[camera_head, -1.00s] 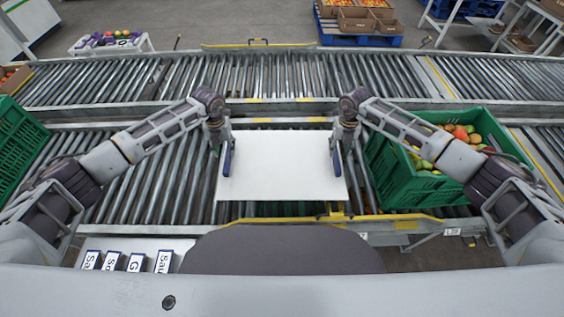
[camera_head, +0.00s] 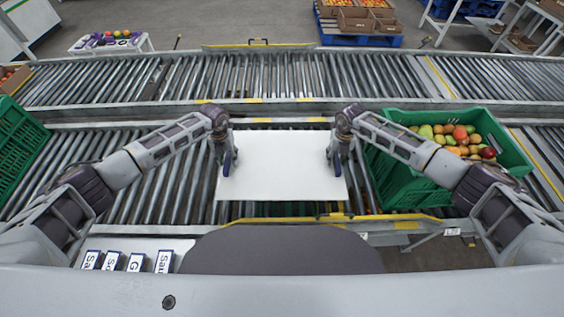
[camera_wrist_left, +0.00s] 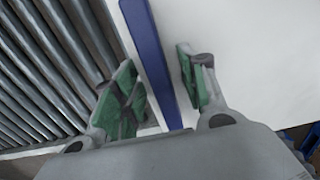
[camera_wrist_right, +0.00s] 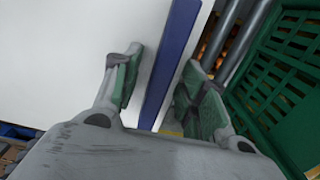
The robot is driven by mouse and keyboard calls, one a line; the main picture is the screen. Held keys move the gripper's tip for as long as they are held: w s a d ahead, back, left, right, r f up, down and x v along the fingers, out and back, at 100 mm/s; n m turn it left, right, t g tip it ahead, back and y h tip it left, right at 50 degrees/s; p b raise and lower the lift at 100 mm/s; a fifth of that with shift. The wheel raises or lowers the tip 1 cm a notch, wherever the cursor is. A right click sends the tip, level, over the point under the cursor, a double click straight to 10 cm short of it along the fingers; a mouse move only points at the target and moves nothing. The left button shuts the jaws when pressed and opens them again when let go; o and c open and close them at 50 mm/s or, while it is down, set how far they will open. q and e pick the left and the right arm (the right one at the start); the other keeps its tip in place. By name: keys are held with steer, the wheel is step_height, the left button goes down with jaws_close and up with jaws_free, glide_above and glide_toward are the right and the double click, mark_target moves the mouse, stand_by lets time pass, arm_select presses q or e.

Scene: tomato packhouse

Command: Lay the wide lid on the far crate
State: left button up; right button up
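The wide lid (camera_head: 280,168) is a flat white panel with a blue grip strip along its left and right sides. It lies level in the middle of the near conveyor. My left gripper (camera_head: 226,165) is at the left blue strip (camera_wrist_left: 155,60), with a finger on each side and visible gaps, so it is open around it. My right gripper (camera_head: 338,165) is likewise open around the right blue strip (camera_wrist_right: 170,65). A green crate (camera_head: 395,185) with mixed fruit stands right of the lid.
Another green crate (camera_head: 18,145) stands at the far left. A second roller conveyor (camera_head: 270,75) runs behind. A yellow rail (camera_head: 390,217) edges the near conveyor. Labelled cards (camera_head: 135,262) lie at the lower left. Rollers between the left crate and lid are bare.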

arm_select(q)
jaws_close()
arm_select(e)
jaws_close()
